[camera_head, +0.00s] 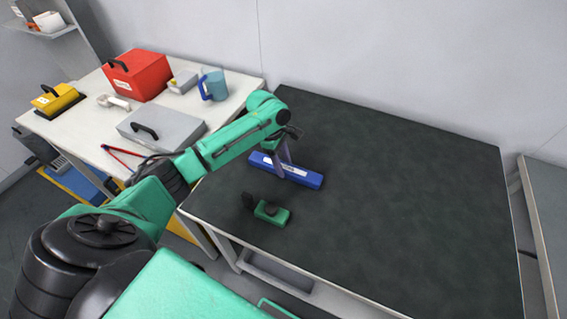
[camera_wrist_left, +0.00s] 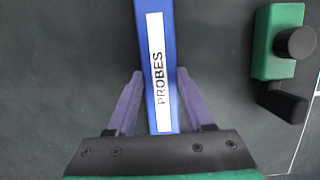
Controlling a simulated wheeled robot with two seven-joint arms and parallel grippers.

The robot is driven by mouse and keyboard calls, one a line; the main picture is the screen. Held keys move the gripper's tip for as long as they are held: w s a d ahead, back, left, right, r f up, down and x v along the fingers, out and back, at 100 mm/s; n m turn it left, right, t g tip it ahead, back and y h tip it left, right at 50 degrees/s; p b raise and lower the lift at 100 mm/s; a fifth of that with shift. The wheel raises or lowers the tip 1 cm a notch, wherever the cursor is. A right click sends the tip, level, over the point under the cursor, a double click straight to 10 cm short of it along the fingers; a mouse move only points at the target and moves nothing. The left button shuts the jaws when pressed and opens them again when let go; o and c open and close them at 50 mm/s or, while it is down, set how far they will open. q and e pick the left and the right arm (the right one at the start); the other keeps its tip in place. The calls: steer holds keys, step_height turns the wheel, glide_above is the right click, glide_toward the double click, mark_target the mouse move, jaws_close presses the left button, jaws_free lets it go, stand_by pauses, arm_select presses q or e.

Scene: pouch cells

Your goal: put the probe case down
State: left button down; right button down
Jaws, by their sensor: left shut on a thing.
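The probe case is a long blue box (camera_head: 303,178) with a white label on the dark tabletop (camera_head: 400,180). In the left wrist view the case (camera_wrist_left: 157,60) reads PROBES and runs between the fingers. My left gripper (camera_head: 284,168) is shut on the case, with a purple finger on each side of it. It also shows in the left wrist view (camera_wrist_left: 158,98). The case looks to be at or very near the table surface; I cannot tell whether it touches. My right gripper is not in view.
A green block with a black knob (camera_head: 271,212) lies on the dark table, nearer than the case. It shows beside the case in the wrist view (camera_wrist_left: 280,45). The dark table's right side is clear.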

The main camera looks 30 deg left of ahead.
arm_select(q)
steer(key=shift+c, duration=1.4)
jaws_free()
steer(key=v, duration=1.2)
steer(key=shift+r, duration=0.1)
